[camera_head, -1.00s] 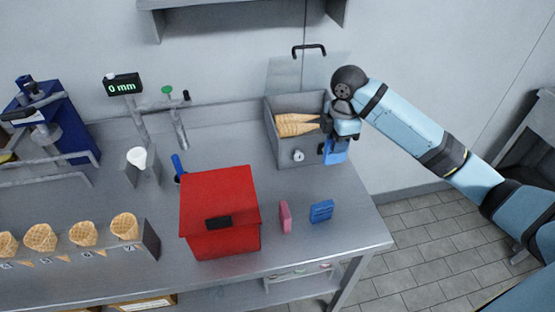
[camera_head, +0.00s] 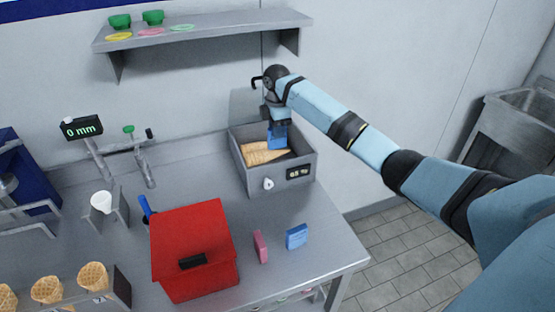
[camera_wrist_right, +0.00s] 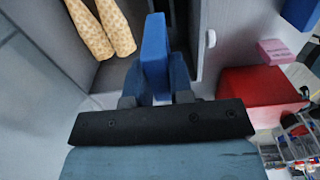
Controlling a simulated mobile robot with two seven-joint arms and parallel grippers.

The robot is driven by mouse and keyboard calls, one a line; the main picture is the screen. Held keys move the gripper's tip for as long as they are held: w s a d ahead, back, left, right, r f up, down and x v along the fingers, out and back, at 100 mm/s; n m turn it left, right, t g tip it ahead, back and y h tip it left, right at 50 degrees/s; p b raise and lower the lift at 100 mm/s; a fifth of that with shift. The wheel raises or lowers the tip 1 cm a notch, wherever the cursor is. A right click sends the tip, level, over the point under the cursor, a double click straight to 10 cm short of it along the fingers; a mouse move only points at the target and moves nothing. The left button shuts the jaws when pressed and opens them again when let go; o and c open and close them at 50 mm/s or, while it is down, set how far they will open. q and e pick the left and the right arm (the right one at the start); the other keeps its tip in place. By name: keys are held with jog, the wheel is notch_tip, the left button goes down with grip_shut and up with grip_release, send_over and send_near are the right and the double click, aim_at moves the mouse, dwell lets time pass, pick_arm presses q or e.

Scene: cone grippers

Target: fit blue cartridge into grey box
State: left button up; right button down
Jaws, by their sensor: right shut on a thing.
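The grey box (camera_head: 250,185) stands open at the back right of the table. It has a round knob and a small display on its front, and cones (camera_head: 264,153) lie inside. My right gripper (camera_head: 277,122) is shut on the blue cartridge (camera_head: 278,138) and holds it upright at the box's opening, towards the back. In the right wrist view the cartridge (camera_wrist_right: 154,45) sticks out between the fingers, beside the cones and near a box wall (camera_wrist_right: 211,20). I cannot tell whether its lower end touches the box. My left gripper is not in view.
A red box (camera_head: 195,245), a pink block (camera_head: 260,247) and another blue block (camera_head: 296,236) stand in front of the grey box. A shelf (camera_head: 205,32) hangs above. A cone rack (camera_head: 117,290) is at the front left. Table between is clear.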

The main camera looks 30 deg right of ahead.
jog(key=f, duration=1.2)
jog(key=shift+s, duration=0.2)
jog(key=shift+f, duration=0.1)
jog(key=c, duration=1)
grip_release()
notch_tip(320, 180, up, 12)
jog(key=shift+r, duration=0.15)
